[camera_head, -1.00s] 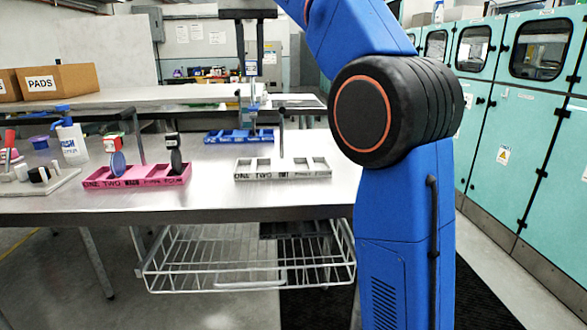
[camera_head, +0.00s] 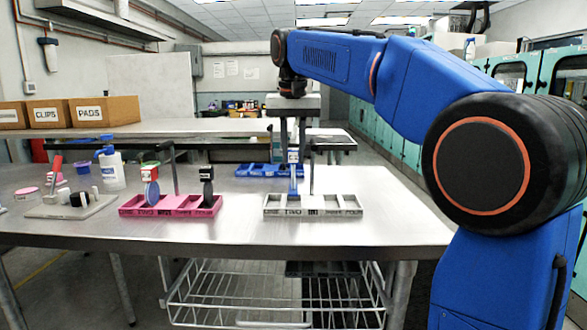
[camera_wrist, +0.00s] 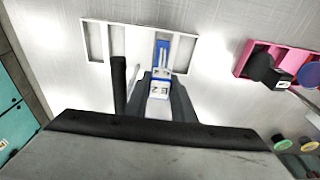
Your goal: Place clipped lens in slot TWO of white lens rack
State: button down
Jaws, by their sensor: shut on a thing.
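My gripper (camera_head: 293,150) points down over the white lens rack (camera_head: 313,212), shut on the clipped lens (camera_head: 293,181). The lens is thin and blue, seen nearly edge-on, under a white clip with dark lettering. In the wrist view the clipped lens (camera_wrist: 163,58) lines up with one of the rack's middle slots, and the rack (camera_wrist: 97,40) lies beyond the fingertips (camera_wrist: 160,90). In the head view the lens's lower edge reaches down to the area behind the TWO label. I cannot tell whether it is inside the slot or just above it.
A dark upright post (camera_head: 312,165) stands close beside the gripper. A pink rack (camera_head: 135,206) holding two clipped lenses is to the left. A blue rack (camera_head: 250,170) lies behind. Further left are a wash bottle (camera_head: 111,172) and a grey plate (camera_head: 70,208). Bare table lies to the right.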

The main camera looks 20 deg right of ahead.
aim_at(293, 163)
jog(key=shift+f, duration=2.15)
jog(key=shift+f, duration=0.1)
jog(key=c, duration=1.8)
grip_release()
jog(key=shift+o, duration=0.2)
notch_tip(293, 163, up, 12)
jog(key=s, duration=0.1)
jog(key=shift+s+a, duration=0.3)
jog(key=shift+s, duration=0.1)
